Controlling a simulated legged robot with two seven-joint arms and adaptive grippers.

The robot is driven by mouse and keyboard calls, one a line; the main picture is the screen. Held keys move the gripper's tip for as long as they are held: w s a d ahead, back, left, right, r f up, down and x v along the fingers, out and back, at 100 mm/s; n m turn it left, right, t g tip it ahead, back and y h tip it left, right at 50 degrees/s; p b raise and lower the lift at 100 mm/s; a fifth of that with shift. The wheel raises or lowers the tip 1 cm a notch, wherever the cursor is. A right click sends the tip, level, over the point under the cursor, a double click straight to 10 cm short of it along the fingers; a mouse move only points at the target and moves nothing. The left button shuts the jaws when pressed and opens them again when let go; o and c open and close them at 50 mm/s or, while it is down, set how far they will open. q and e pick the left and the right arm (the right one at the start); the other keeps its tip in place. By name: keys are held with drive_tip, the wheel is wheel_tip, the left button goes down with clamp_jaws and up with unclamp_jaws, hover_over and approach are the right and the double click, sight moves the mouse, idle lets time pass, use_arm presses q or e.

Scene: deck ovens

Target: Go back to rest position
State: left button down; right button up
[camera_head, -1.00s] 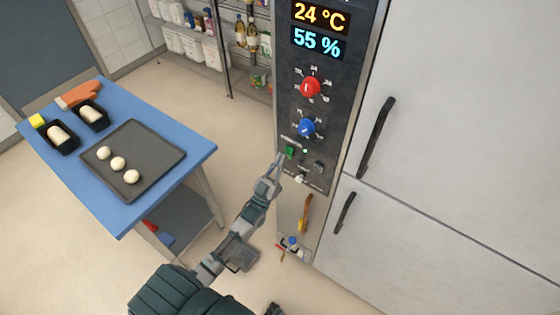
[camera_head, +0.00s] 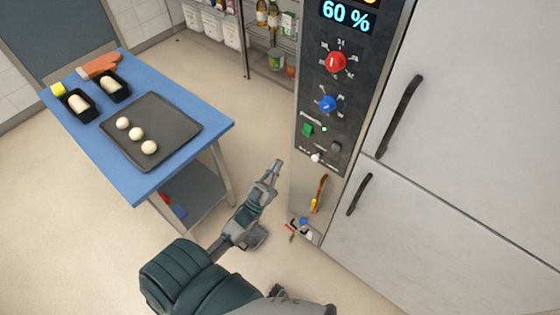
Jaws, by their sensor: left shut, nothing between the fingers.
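My left gripper (camera_head: 277,167) is shut and empty. It hangs in free space over the floor, left of the oven's control panel (camera_head: 318,148) and apart from it. The panel carries a red knob (camera_head: 335,62), a blue knob (camera_head: 327,103), a green button (camera_head: 307,130) and a display (camera_head: 347,15) reading 60 %. A green light shows beside the button. My right gripper is not in view.
A blue table (camera_head: 140,182) at left bears a dark tray (camera_head: 177,126) with three dough balls, two loaf tins and an orange mitt (camera_head: 100,66). White doors with black handles (camera_head: 400,115) fill the right. Shelves stand behind. Floor between table and panel is clear.

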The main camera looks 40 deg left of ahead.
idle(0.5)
use_arm(q)
wheel_tip(320, 180, down, 31)
drive_tip(key=d+g+y, duration=0.1)
drive_tip(key=g+y, duration=0.1)
drive_tip(key=g, duration=0.7)
drive_tip(key=s+d+f+g, duration=0.2)
drive_tip(key=s+f+g, duration=0.35)
drive_tip(key=f, duration=0.65)
drive_tip(key=s+d+f+g, duration=0.1)
drive_tip(key=s+f+g, duration=0.2)
drive_tip(key=s+f, duration=0.3)
drive_tip(key=s+d+f+m+g, duration=0.1)
drive_tip(key=s+f+g, duration=0.3)
drive_tip(key=s, duration=1.2)
drive_tip(key=s+d+f+g, duration=0.1)
drive_tip(key=s+f+g, duration=0.2)
drive_tip(key=s+f, duration=0.7)
drive_tip(key=shift+s+d+g, duration=0.35)
drive_tip(key=shift+s+d, duration=0.05)
drive_tip(key=shift+s, duration=0.25)
drive_tip(key=shift+f, duration=0.1)
